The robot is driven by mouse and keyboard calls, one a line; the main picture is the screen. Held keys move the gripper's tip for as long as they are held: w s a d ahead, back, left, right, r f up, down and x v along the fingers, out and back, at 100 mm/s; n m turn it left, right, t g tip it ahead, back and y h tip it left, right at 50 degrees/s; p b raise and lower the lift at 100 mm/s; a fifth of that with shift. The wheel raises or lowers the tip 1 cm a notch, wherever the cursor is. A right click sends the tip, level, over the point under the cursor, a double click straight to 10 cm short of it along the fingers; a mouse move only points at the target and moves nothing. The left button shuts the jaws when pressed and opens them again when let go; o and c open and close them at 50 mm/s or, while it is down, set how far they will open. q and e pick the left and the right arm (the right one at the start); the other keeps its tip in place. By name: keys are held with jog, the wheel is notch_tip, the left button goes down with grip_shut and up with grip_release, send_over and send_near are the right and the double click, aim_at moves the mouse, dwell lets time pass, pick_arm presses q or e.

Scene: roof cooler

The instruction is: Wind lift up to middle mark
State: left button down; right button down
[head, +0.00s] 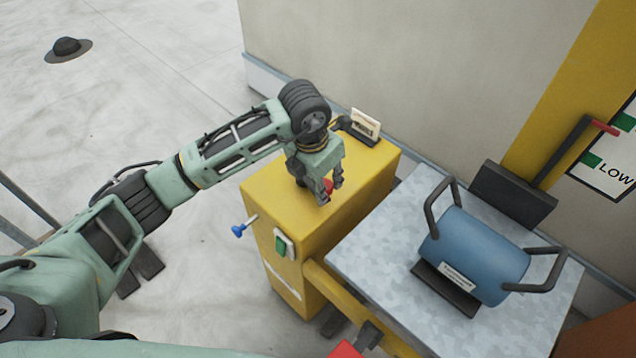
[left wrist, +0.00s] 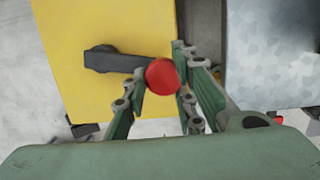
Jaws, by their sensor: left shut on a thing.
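The lift's yellow winch box (head: 285,205) stands in the middle of the head view. My left gripper (head: 327,195) is over its top, shut on the red crank knob (left wrist: 162,77). In the left wrist view the knob sits between the fingers (left wrist: 163,85), and the dark crank arm (left wrist: 115,60) runs left from it. The grey lift platform (head: 375,245) carries a blue cylinder (head: 470,250) with dark handles. A dark arm with a red tip (head: 604,128) points toward a white mark board (head: 610,175) with green marks and the word "LOW". My right gripper is not visible.
A blue knob (head: 239,231) and a green switch (head: 284,243) sit on the box's side. A small card (head: 365,123) stands at the box top's back. A yellow post (head: 570,90) and a wall (head: 400,70) stand behind. Open floor lies left.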

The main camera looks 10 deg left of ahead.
pick_arm(q)
jog(key=shift+w+d, duration=0.5)
jog(key=shift+d, duration=0.4)
jog(key=shift+w+d+b, duration=0.35)
jog(key=shift+w+b, duration=0.3)
jog(key=shift+b, duration=0.05)
jog(key=c, duration=1.8)
grip_release()
jog(key=shift+r, duration=0.1)
jog(key=o, duration=0.4)
jog(key=shift+w+d, duration=0.2)
jog(key=shift+d, duration=0.1)
jog(key=shift+o, duration=0.6)
jog(key=shift+a, duration=0.4)
